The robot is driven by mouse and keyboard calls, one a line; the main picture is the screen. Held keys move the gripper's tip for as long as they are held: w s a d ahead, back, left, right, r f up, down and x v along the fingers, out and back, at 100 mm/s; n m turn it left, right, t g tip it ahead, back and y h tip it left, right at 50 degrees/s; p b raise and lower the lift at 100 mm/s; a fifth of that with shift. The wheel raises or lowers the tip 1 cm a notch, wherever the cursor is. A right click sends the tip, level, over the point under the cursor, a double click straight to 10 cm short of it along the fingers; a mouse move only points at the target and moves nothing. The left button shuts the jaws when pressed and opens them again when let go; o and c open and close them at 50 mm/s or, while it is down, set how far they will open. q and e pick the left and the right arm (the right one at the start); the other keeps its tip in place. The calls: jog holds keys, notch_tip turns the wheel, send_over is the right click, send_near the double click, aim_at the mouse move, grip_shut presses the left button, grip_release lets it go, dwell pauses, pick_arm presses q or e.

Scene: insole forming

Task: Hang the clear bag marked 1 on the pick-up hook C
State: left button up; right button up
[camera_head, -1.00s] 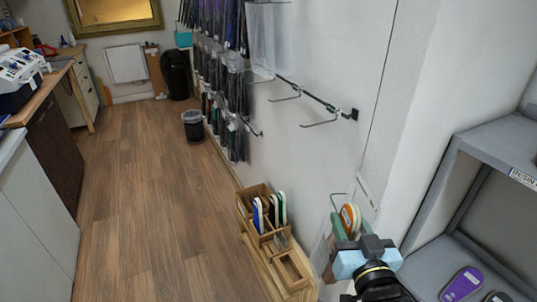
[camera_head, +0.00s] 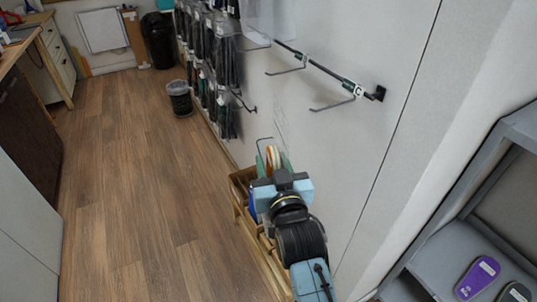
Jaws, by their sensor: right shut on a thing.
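My right gripper (camera_head: 282,180) is shut at the lower middle of the view, seen from behind. Just beyond it the tops of orange-white and green insoles (camera_head: 272,158) show, with a thin wire-like hanger loop (camera_head: 264,140) above them. This appears to be the held clear bag; its film and number cannot be made out, and the gripper hides most of it. The pick-up hook C (camera_head: 333,105) juts left from the wall bar, with its C label (camera_head: 358,90) at its base. The hook is bare, above and right of the gripper, and apart from the bag. My left gripper is not in view.
Another bare hook (camera_head: 286,71) is left of hook C on the same bar. Hanging packets (camera_head: 215,70) fill the wall farther left. A wooden rack (camera_head: 240,178) stands partly behind my right arm. A grey shelf (camera_head: 440,240) with insoles is at the right.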

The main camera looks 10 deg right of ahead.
jog(key=shift+w+a, duration=0.15)
jog(key=shift+w, duration=0.05)
jog(key=shift+d, duration=0.5)
jog(key=shift+w+d, duration=0.1)
jog(key=shift+d, duration=0.15)
jog(key=shift+w+d+f, duration=0.1)
jog(key=shift+w+d, duration=0.1)
jog(key=shift+d, duration=0.25)
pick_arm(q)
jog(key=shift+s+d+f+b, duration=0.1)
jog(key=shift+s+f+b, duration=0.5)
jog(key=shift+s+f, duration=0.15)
pick_arm(e)
jog(key=w+d+f, duration=0.1)
jog(key=w+d, duration=0.1)
jog(key=d, duration=0.5)
jog(key=shift+w+f, duration=0.2)
jog(key=shift+w, duration=0.05)
